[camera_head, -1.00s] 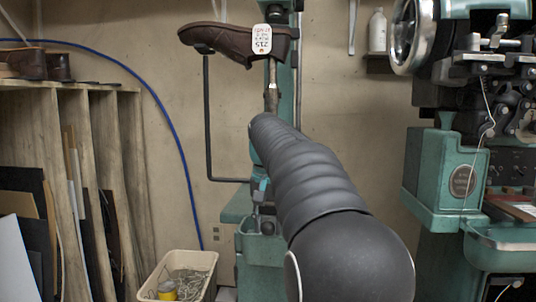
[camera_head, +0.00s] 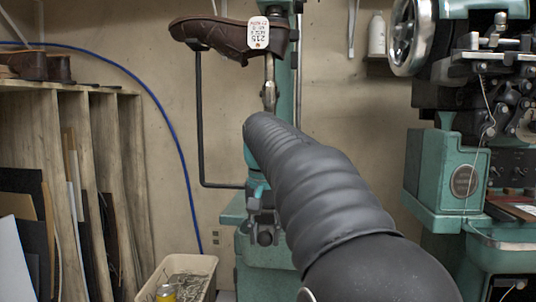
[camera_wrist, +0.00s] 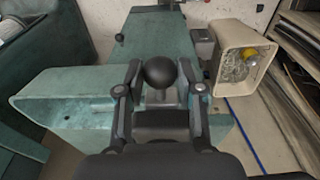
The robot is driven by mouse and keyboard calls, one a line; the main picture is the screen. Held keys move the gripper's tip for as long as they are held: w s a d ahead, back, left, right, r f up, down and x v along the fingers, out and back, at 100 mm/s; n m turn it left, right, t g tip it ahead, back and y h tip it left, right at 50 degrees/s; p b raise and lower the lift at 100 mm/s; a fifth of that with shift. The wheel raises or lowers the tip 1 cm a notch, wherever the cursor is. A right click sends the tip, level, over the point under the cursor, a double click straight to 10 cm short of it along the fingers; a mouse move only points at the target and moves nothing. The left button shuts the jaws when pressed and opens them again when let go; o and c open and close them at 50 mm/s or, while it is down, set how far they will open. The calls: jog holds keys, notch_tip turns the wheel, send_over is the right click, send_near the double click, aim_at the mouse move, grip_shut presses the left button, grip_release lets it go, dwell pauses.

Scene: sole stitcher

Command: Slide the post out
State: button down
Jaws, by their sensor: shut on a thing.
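The post is a green upright stand (camera_head: 284,110) in the middle of the head view. A bent black rod (camera_head: 200,130) runs down from near the shoe's toe to the stand. In the wrist view, a round black knob (camera_wrist: 160,71) stands on a short grey stem. My gripper (camera_wrist: 159,78) is shut on this knob, one finger on each side. In the head view my arm hides the gripper and part of the stand.
A cream bin (camera_head: 185,268) with a yellow can stands left of the post's foot and also shows in the wrist view (camera_wrist: 245,50). A green machine (camera_head: 435,175) stands on the right. Wooden racks (camera_head: 100,150) stand at left, a blue hose (camera_head: 165,120) beside them.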

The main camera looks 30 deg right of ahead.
jog(key=shift+s+a+b, duration=0.35)
jog(key=shift+s+a, duration=0.45)
jog(key=shift+s, duration=0.35)
jog(key=shift+s+a+b, duration=0.35)
jog(key=shift+s+a, duration=0.45)
jog(key=shift+s, duration=0.35)
jog(key=c, duration=0.6)
grip_release()
jog(key=shift+o, duration=0.2)
jog(key=shift+r, duration=0.1)
notch_tip(320, 180, up, 7)
jog(key=s+a+p, duration=0.1)
jog(key=p, duration=0.5)
jog(key=shift+s, duration=0.35)
jog(key=shift+a, duration=0.1)
